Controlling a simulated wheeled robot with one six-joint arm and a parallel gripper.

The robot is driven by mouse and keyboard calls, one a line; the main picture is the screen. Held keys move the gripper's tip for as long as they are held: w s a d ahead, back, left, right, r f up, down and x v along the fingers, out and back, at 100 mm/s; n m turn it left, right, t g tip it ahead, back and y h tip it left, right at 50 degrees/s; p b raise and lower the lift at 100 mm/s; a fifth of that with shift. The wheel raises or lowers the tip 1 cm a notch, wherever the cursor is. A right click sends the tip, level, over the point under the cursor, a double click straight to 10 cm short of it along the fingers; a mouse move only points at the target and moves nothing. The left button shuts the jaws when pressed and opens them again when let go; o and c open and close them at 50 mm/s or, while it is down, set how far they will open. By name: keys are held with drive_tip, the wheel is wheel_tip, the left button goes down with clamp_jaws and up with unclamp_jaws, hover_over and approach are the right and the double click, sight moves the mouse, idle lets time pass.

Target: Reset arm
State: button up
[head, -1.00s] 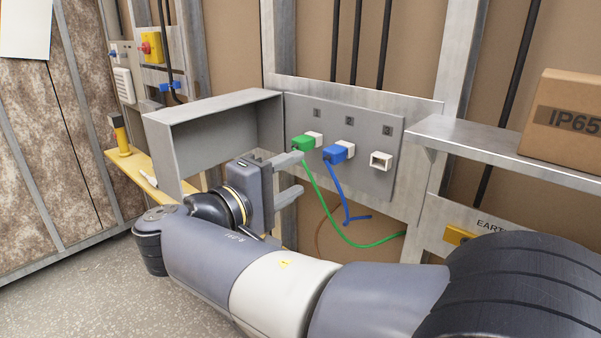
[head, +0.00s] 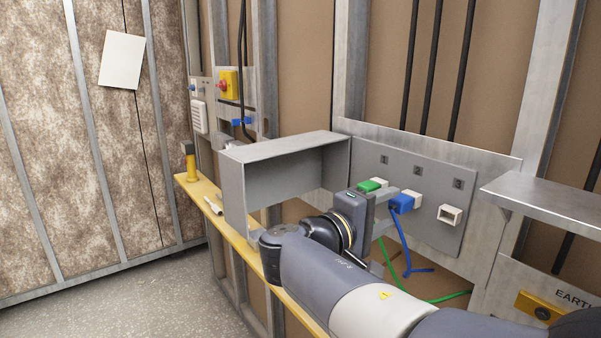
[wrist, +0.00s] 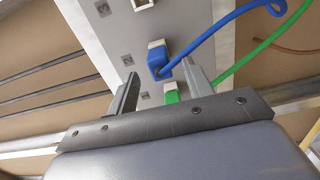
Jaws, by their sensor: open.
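My gripper (head: 388,208) is open and empty in front of the grey panel (head: 428,232). In the wrist view, my gripper's two fingers (wrist: 160,80) stand apart, with the blue plug and green plug showing between and beyond them. The green plug (head: 371,186) sits at socket 1, partly hidden by my upper finger. The blue plug (head: 404,203) sits at socket 2, just right of that fingertip; it also shows in the wrist view (wrist: 157,64). I cannot tell whether the finger touches either plug. My arm reaches in from the lower right.
White socket 3 (head: 450,214) is empty. A grey open box (head: 248,192) stands left of my gripper, above a yellow ledge (head: 228,236). A metal shelf (head: 545,203) juts out at right. Blue and green cables (head: 451,296) hang below the panel. Open floor lies at lower left.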

sight(394, 207)
drive_tip(key=x, duration=0.3)
drive_tip(key=shift+d, duration=0.1)
drive_tip(key=shift+s+a, duration=0.2)
drive_tip(key=shift+a, duration=0.1)
